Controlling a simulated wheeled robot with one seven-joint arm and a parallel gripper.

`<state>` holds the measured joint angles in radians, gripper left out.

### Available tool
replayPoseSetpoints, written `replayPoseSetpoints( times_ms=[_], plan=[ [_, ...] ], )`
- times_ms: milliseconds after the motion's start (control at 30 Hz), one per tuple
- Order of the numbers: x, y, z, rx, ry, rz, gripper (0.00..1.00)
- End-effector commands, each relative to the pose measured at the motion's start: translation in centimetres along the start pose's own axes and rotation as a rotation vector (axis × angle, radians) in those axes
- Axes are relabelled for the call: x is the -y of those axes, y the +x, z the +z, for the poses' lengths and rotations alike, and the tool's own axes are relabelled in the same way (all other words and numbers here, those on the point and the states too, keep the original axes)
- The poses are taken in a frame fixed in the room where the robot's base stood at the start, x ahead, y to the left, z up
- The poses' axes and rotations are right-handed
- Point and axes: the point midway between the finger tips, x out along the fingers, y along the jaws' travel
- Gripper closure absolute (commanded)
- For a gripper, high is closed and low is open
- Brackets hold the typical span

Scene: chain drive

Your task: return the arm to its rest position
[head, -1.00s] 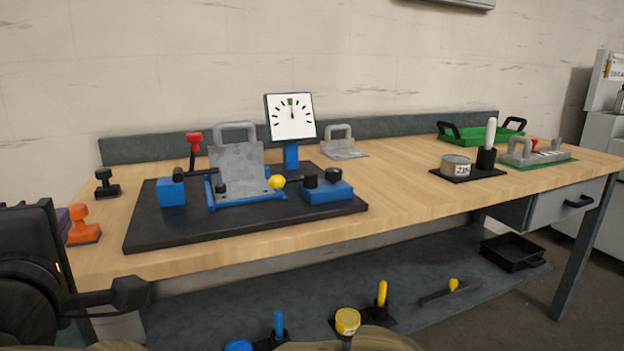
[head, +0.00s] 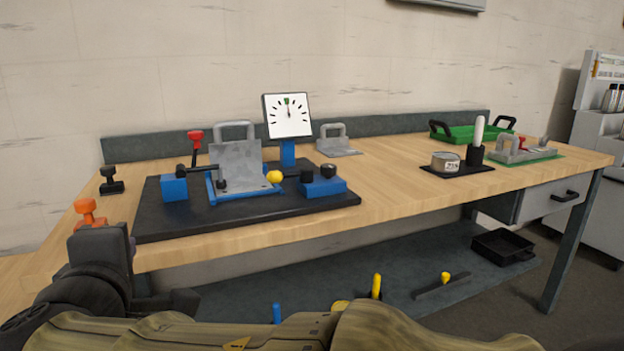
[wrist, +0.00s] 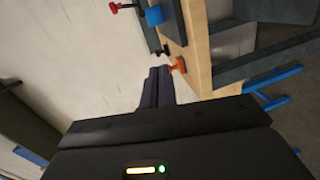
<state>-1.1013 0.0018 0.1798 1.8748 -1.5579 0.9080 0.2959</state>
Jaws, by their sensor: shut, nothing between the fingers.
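My arm (head: 240,330) lies across the bottom of the head view, in front of the bench. Its dark wrist end (head: 100,255) is at the lower left, off the bench's left front corner. My gripper (wrist: 157,88) shows in the wrist view with its two dark fingers together and nothing between them. In that view the fingertips appear beside an orange-handled stamp-like piece (wrist: 179,65) near the bench edge; I cannot tell the gap. The same orange piece (head: 88,212) shows in the head view, partly hidden behind my wrist.
The wooden bench (head: 400,190) carries a black base plate (head: 250,218) with a blue fixture and a dial gauge (head: 288,115). A black-handled piece (head: 110,182) stands at the left. A green tray (head: 465,134) is at the far right. A lower shelf (head: 390,265) holds several tools.

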Motion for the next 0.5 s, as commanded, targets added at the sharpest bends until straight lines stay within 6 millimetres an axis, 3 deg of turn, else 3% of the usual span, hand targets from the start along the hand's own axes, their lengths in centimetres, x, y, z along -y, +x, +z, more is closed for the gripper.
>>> replayPoseSetpoints(
  times_ms=[167, 267, 500],
  plan=[
    [3.3, 2.6, 4.8, 0.104, 0.039, -0.127, 1.0],
    [6.1, 4.0, 8.7, 0.185, 0.087, -0.23, 1.0],
    [14.8, 4.7, 20.0, 0.436, 0.328, -0.524, 1.0]
  ],
)
